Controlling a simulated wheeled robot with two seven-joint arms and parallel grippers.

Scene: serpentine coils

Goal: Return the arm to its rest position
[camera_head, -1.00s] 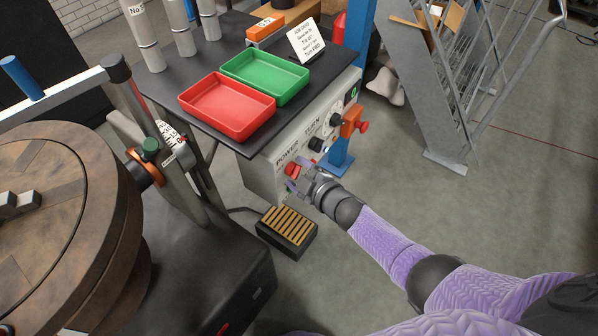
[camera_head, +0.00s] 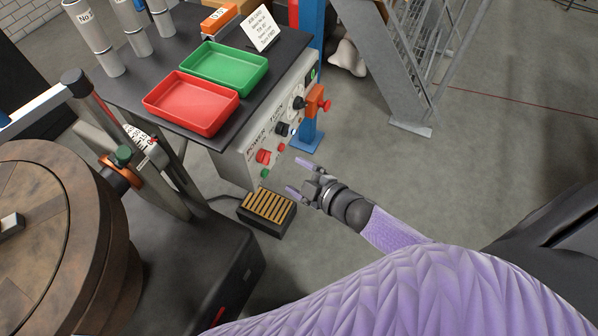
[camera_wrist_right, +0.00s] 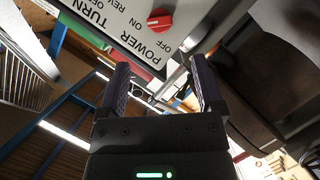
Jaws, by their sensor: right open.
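My right gripper (camera_head: 300,178) is open and empty in the head view, with its two purple fingers spread apart. It is in the air to the right of the control box (camera_head: 240,160) and clear of it. In the right wrist view its fingers (camera_wrist_right: 160,85) stand apart with nothing between them. The red power knob (camera_head: 263,157) on the box front also shows beyond the fingers in the wrist view (camera_wrist_right: 160,19), near its OFF mark. My left gripper is not in view.
A black foot pedal (camera_head: 266,212) lies on the floor below the gripper. A red tray (camera_head: 190,125) and a green tray (camera_head: 225,68) sit on the dark table. A large round wooden-topped machine (camera_head: 40,230) stands at left. A grey metal rack (camera_head: 410,127) stands at back right. Floor between is clear.

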